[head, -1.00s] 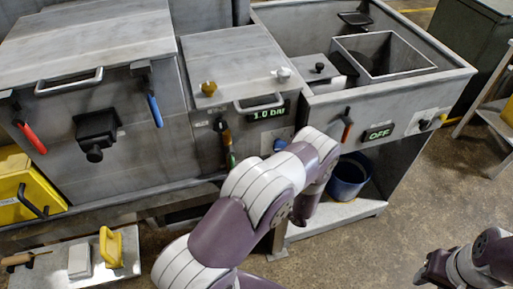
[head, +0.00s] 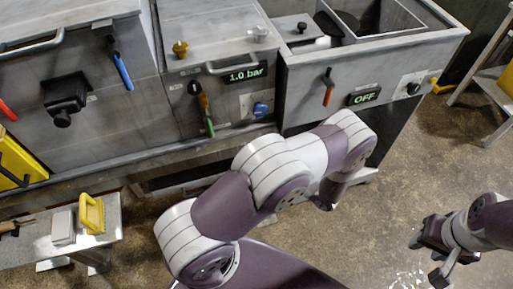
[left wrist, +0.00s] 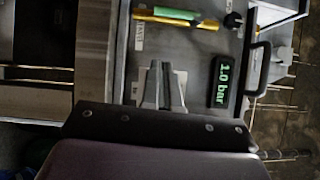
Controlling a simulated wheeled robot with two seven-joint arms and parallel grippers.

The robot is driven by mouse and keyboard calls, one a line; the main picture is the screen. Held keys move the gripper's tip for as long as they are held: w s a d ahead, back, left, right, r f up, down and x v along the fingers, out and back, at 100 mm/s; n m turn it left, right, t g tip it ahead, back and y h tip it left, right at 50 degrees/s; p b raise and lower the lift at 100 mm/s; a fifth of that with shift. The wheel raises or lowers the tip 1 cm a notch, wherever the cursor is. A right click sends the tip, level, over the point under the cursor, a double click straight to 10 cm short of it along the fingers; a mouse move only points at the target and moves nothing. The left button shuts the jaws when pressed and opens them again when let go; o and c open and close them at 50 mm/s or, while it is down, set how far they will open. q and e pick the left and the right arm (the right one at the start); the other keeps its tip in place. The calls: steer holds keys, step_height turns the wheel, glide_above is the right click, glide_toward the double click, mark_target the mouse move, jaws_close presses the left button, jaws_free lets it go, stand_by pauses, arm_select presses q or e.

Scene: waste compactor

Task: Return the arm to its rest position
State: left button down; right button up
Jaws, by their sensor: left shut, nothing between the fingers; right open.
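My left arm (head: 265,180) reaches up from the bottom of the head view, and its far end bends down in front of the machine's right part. Its gripper is hidden there. In the left wrist view, the left gripper (left wrist: 161,68) is shut with nothing between its fingers. It points toward the panel with the 1.0 bar display (left wrist: 222,82), which also shows in the head view (head: 245,74); the gap to the panel is unclear. My right gripper (head: 428,258) is open and empty over the floor at lower right.
The panel carries a green-tipped lever (head: 206,115), a blue knob (head: 260,110), a red-handled lever (head: 328,88) and an OFF display (head: 364,96). A low bench (head: 98,243) with a yellow-handled tool (head: 91,213) stands at lower left. Floor is clear at lower right.

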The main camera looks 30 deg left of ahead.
arm_select(q)
steer(key=shift+s+a, duration=0.15)
stand_by(0.3)
